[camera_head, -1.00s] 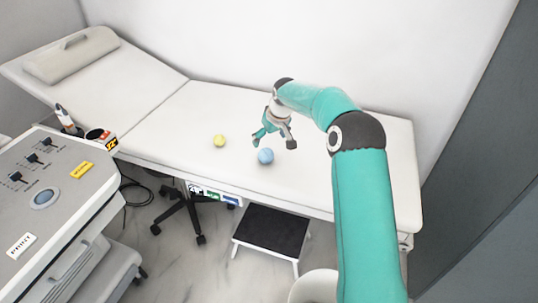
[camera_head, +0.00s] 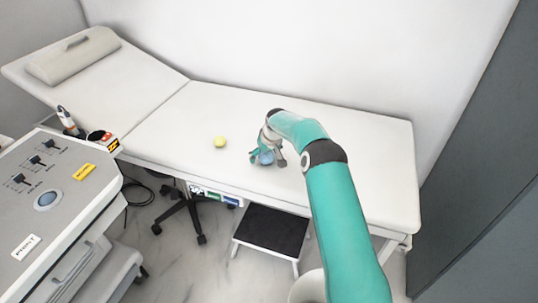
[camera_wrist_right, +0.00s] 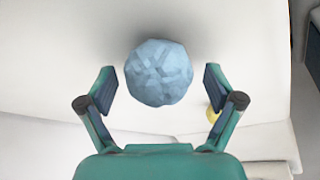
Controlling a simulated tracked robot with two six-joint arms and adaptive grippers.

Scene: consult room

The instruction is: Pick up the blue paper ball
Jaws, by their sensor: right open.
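The blue paper ball (camera_head: 266,158) lies on the white examination table (camera_head: 350,180), partly hidden by my right gripper in the head view. My right gripper (camera_head: 267,163) is open around or just above it, with a finger showing on each side. In the right wrist view the blue paper ball (camera_wrist_right: 158,73) sits ahead of and between the open fingertips of my right gripper (camera_wrist_right: 160,84), with a gap on both sides. I cannot tell whether anything touches it. My left gripper is not in view.
A yellow ball (camera_head: 219,142) lies on the table to the left of the blue one. A grey device cart (camera_head: 60,190) stands at the left. A wall runs behind the table. A black-topped step (camera_head: 270,231) is below the front edge.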

